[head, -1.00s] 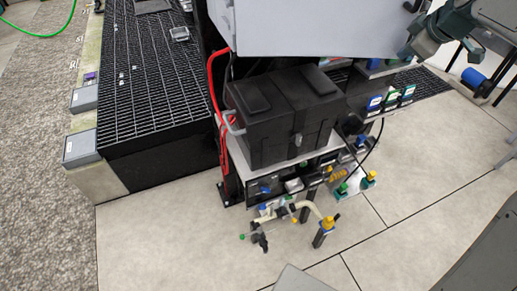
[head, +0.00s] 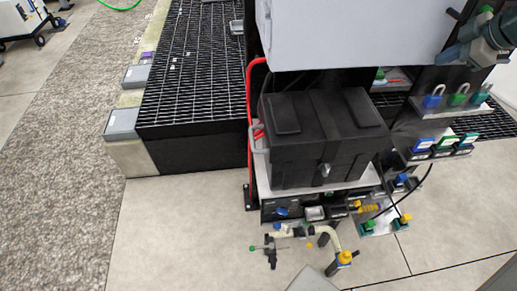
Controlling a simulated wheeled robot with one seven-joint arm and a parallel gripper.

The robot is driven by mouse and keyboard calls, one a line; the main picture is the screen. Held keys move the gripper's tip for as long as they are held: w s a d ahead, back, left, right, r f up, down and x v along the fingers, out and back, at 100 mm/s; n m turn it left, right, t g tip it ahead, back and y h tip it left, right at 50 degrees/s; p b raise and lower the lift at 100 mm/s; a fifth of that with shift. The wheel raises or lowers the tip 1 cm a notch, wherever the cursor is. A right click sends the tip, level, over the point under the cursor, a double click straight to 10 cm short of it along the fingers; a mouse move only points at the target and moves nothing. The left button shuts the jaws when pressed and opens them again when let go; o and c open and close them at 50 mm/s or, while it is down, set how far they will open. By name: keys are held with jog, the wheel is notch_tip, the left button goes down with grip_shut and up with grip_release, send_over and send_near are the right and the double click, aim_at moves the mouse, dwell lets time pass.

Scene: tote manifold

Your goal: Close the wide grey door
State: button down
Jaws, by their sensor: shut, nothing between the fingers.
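The wide grey door (head: 350,35) is the large pale panel at the top of the head view, cut off by the upper edge. A dark handle-like piece (head: 453,14) shows by its right side. How far the door stands open cannot be told. My gripper (head: 446,57) is at the upper right, at the end of my grey-green arm, beside the door's lower right corner. It is shut and holds nothing. Whether it touches the door is unclear.
A black case (head: 320,140) sits on a shelf below the door. Padlocks (head: 457,98) and small labelled boxes (head: 443,145) are to the right. Pipes with valves (head: 305,232) stand low in front. A black grating platform (head: 195,80) is at left. Tiled floor in front is mostly clear.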

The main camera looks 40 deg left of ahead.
jog(key=shift+a+r, duration=0.5)
jog(key=shift+s+d+f+b, duration=0.1)
jog(key=shift+d+f+b, duration=0.2)
jog(key=shift+b, duration=0.3)
jog(key=s+d+r+b, duration=0.2)
jog(key=s+d+r, duration=0.1)
jog(key=d+r, duration=0.55)
jog(key=s+d+f+m+h, duration=0.2)
jog(key=s+d+f+m, duration=0.2)
jog(key=s+f+m, duration=0.3)
jog(key=s+d+f+m+h, duration=0.2)
jog(key=s+d+f+m, duration=0.3)
jog(key=s, duration=1)
jog(key=s+d+f+m+h, duration=0.2)
jog(key=s+d+f+m, duration=0.2)
jog(key=s+f+m, duration=0.6)
notch_tip(320, 180, down, 2)
jog(key=shift+s+d+m+t+h, duration=0.3)
jog(key=shift+s+h, duration=0.1)
jog(key=shift+s, duration=0.1)
